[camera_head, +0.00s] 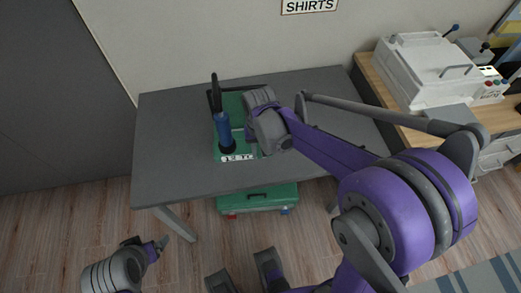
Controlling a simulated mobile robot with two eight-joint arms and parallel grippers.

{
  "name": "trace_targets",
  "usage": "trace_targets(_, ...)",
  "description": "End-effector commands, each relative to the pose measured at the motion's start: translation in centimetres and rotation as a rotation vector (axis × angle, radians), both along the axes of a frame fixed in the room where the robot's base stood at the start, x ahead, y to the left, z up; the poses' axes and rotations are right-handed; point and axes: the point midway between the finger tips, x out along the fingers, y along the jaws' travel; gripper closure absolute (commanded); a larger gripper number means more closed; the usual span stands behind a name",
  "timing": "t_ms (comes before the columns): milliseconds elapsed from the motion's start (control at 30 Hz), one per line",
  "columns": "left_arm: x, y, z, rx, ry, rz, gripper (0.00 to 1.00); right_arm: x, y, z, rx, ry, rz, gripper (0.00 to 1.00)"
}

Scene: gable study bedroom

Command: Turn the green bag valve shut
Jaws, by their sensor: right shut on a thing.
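A flat green bag (222,150) with a white printed label along its front edge lies on the grey table. A blue upright pump (223,130) with a black handle stands on its left part. My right gripper (252,133) is over the bag's right side, just right of the pump, pointing down. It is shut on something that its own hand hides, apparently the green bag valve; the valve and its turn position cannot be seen. My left gripper (158,246) is low at the front left, away from the table top; its finger opening is unclear.
The grey table (175,150) is bare to the left of the bag. A green case (258,200) sits under its front edge. A white machine (425,70) stands on a wooden desk at the right. A "SHIRTS" sign (309,6) hangs on the wall.

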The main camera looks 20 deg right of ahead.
Motion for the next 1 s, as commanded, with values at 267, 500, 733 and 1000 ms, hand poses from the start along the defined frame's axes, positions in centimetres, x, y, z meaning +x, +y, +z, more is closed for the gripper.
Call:
trace_targets(267,0.0,0.0,0.0,0.000,0.000,0.000,0.14,0.0,0.0,0.0,0.000,-0.001,-0.002,1.00)
trace_targets(500,0.0,0.0,0.0,0.000,0.000,0.000,0.14,0.0,0.0,0.0,0.000,-0.001,-0.001,0.45)
trace_targets(733,0.0,0.0,0.0,0.000,0.000,0.000,0.14,0.0,0.0,0.1,0.000,-0.001,0.000,0.45)
trace_targets(1000,0.1,0.0,0.7,0.000,-0.002,0.000,0.14,0.0,0.0,3.5,0.000,-0.001,0.000,0.45)
